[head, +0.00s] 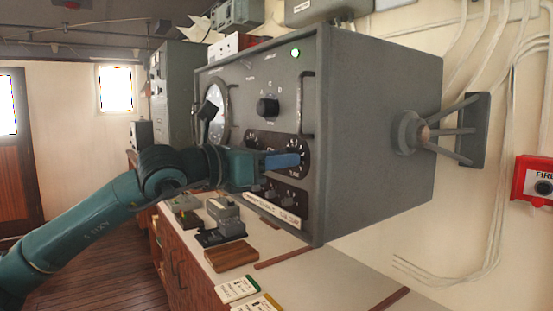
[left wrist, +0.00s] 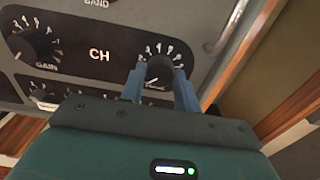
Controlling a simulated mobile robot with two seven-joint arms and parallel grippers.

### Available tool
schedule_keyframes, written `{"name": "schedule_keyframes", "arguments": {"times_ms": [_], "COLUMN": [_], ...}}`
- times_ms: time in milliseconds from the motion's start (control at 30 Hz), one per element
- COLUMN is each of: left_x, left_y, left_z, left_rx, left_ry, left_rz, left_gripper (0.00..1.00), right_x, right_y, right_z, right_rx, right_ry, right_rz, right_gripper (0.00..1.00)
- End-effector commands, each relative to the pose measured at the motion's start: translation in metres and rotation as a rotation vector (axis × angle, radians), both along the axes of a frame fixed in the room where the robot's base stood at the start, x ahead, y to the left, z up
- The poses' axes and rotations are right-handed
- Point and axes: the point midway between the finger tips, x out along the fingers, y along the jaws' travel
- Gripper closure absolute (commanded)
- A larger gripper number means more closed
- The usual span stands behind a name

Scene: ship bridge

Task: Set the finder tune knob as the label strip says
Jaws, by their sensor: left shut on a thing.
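The finder (head: 345,110) is a big grey cabinet with a sloping view of its front panel in the head view. My left gripper (head: 297,160) reaches its lower right dial. In the left wrist view the two blue fingers of my left gripper (left wrist: 161,88) are shut on the dark tune knob (left wrist: 160,68), one on each side. White numbers curve around its top. In the head view the fingers hide most of that knob. The label strip (head: 274,210) is pale and runs along the panel's bottom; its writing is too small to read. My right gripper is not in view.
The gain knob (left wrist: 32,46) is left of the held knob. A handle (head: 307,105) stands near the panel's right edge. A small key device (head: 223,218) is on the counter below.

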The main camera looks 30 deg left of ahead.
Motion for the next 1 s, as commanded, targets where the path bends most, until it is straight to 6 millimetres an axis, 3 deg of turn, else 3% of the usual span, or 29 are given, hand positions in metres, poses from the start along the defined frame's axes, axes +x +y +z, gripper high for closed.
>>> {"name": "schedule_keyframes", "arguments": {"times_ms": [467,1000], "left_x": [-0.0002,-0.0001], "left_y": [-0.0001,-0.0001], "left_z": [-0.0009,-0.0009], "left_rx": [0.103,0.547], "left_ry": [-0.045,-0.229], "left_rz": [-0.001,0.000], "left_gripper": [0.91,0.91], "right_x": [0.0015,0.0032], "right_y": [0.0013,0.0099], "right_z": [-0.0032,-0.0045], "right_rx": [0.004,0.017], "right_ry": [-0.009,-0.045], "right_rz": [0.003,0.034], "right_gripper": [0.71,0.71]}}
